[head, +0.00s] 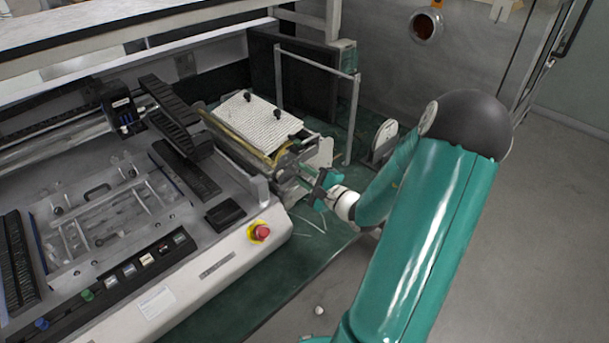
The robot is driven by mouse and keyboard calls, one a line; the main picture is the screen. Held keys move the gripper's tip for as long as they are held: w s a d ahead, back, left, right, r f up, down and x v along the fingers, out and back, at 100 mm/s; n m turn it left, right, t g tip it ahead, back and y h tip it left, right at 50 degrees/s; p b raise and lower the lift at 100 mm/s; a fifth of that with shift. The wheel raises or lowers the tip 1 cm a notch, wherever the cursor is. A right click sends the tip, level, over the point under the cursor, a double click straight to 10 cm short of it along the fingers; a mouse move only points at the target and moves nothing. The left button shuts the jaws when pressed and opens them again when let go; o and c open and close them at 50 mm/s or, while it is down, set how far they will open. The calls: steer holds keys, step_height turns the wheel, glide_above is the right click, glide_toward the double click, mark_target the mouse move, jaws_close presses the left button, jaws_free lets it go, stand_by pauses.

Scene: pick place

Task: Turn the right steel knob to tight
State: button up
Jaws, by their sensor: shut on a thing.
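My gripper (316,184) is at the right end of the machine, at the front side of the unit with the white ribbed plate (258,121). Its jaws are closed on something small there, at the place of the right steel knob. The knob itself is hidden by the jaws and too small to make out, so I cannot tell how far it is turned. My teal arm reaches in from the lower right.
A red emergency button (259,231) on a yellow base stands on the machine's front corner, left of my gripper. A metal frame (352,120) rises behind the unit. A white round part (384,136) stands behind my wrist. Open grey floor (545,230) lies to the right.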

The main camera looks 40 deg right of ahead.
steer(key=o, duration=0.9)
steer(key=shift+o, duration=0.2)
steer(key=s, duration=1.3)
steer(key=shift+s+d, duration=0.2)
steer(key=shift+s, duration=0.2)
